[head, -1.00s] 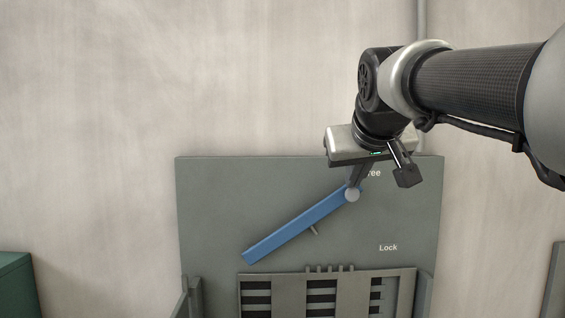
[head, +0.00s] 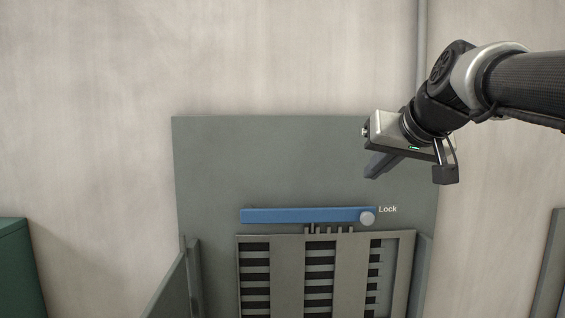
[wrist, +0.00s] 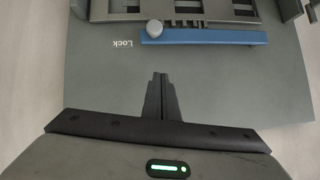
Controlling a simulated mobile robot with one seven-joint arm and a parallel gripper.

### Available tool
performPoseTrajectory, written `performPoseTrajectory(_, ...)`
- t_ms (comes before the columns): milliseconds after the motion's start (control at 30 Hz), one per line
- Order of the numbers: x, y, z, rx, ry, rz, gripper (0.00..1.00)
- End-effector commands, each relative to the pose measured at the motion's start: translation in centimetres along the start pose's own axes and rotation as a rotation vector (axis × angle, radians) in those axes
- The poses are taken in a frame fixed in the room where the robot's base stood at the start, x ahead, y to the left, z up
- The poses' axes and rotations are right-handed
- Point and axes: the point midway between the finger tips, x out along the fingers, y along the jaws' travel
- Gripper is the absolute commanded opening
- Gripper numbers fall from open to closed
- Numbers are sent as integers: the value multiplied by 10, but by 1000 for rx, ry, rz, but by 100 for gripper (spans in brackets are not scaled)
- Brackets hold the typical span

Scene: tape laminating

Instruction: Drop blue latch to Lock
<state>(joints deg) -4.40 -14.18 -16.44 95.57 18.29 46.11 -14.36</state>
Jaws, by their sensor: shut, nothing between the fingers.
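The blue latch (head: 300,215) lies level on the grey panel (head: 290,160) in the head view, just above the slotted frame. Its round grey knob (head: 367,218) is at its right end, beside the word Lock (head: 388,209). The latch also shows level in the wrist view (wrist: 210,37), with the knob at its left end there. My gripper (head: 374,170) is up and to the right of the knob, apart from the latch. In the wrist view its fingers (wrist: 161,80) are shut together and empty, pointing toward the latch with a gap of bare panel between.
Below the latch is a grey slotted frame (head: 347,270) with short pegs along its top. Side plates flank it. A green box (head: 17,265) stands at the far left and a grey post (head: 549,270) at the right.

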Motion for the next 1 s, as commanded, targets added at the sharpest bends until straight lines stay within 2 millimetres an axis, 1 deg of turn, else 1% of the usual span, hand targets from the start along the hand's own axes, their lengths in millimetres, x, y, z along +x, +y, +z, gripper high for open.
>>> performPoseTrajectory(33, 11, 8, 16, 31, -1, -19, 0)
performPoseTrajectory(100, 18, 15, 26, 73, -1, -50, 0)
performPoseTrajectory(300, 35, 29, 49, 177, -2, -123, 0)
performPoseTrajectory(400, 40, 32, 57, 173, -1, -122, 0)
performPoseTrajectory(633, 47, 36, 67, 172, -1, -120, 0)
performPoseTrajectory(1000, 50, 37, 71, 171, -9, -119, 0)
